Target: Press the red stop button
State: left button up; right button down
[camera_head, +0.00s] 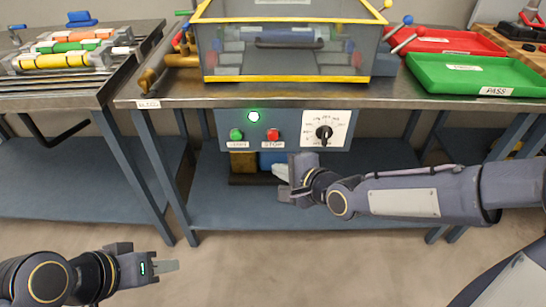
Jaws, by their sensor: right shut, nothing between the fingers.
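The red stop button (273,134) sits on the grey-blue control box under the middle table's front edge, above a label reading STOP.
A black dial (324,132) on a white plate is right of the red button. The metal tabletop (160,92) overhangs the box. It carries a clear yellow-edged enclosure (219,62) and a green tray (438,86). A blue lower shelf (215,208) lies below.

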aim_at(273, 136)
pick_arm(q)
jog(key=shift+f, duration=0.3)
pick_arm(e)
jog(key=shift+w+a+f+m, duration=0.15)
jog(key=shift+a+f+m, duration=0.2)
jog(key=shift+a, duration=0.2)
jog(key=shift+w, duration=0.15)
